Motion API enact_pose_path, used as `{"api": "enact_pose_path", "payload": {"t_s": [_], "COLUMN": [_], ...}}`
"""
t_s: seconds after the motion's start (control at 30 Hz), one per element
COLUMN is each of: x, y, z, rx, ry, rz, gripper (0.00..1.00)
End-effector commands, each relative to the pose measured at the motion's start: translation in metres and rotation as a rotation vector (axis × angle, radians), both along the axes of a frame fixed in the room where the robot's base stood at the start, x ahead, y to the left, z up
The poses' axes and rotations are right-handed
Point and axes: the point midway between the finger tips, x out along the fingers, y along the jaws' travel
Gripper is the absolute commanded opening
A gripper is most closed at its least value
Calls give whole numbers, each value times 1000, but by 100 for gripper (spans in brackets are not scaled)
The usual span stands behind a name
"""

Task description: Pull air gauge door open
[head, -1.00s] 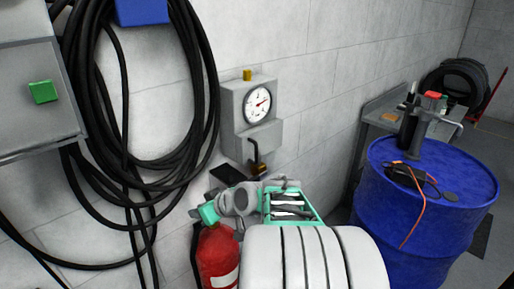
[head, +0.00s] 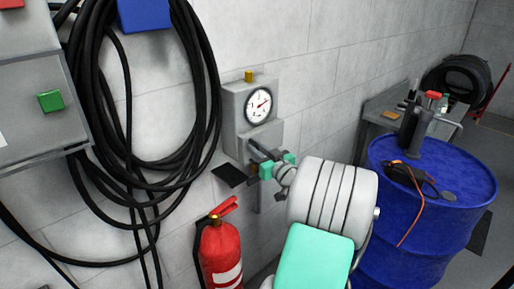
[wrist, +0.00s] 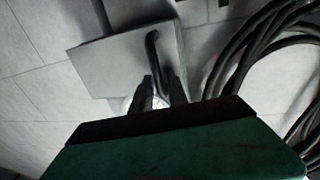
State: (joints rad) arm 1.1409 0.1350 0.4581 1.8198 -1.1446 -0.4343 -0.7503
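The air gauge (head: 258,105) is a grey wall box with a round white dial and a red needle. Its lower front part is the grey door (head: 268,136), which looks closed; it shows as a pale panel in the wrist view (wrist: 110,60). A dark bent handle (wrist: 152,48) stands out from the door. My gripper (head: 262,160) is at the handle, its fingers pointing at the door. In the wrist view my gripper (wrist: 160,82) has a dark finger on each side of the handle's lower end. I cannot tell whether they press on it.
Black hose coils (head: 200,90) hang on the wall to the left. A red fire extinguisher (head: 220,252) stands below. A blue drum (head: 425,220) with tools on top stands to the right. A black pad (head: 229,175) is on the wall below the gauge.

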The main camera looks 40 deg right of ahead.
Motion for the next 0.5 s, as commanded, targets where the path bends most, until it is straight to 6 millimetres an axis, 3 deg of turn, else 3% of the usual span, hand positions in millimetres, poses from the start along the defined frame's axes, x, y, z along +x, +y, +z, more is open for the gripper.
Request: {"api": "enact_pose_path", "payload": {"t_s": [0.13,0.37,0.5], "x": [0,0,0], "y": [0,0,0], "z": [0,0,0], "rx": [0,0,0], "ry": [0,0,0], "rz": [0,1,1], "gripper": [20,2,0]}}
